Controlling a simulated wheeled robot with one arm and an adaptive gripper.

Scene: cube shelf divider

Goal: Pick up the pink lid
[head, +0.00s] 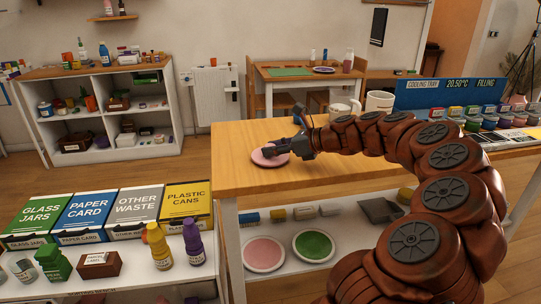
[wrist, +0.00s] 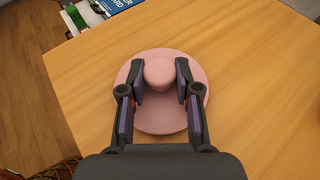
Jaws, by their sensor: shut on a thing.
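The pink lid (wrist: 160,118) is a round disc with a raised round knob (wrist: 160,74) in its middle. It lies flat on, or just above, the wooden tabletop (head: 236,170); I cannot tell which. In the head view the lid (head: 266,160) is near the left end of the table. My gripper (wrist: 160,80) is over the lid, with its two fingers on either side of the knob, shut on it. In the head view my gripper (head: 282,149) covers part of the lid.
Behind my arm stand a white mug (head: 340,114) and a white canister (head: 379,101). A blue cooling tray sign (head: 447,92) and several small pots are at the right. Sorting bins (head: 137,208) stand at the left. The tabletop around the lid is clear.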

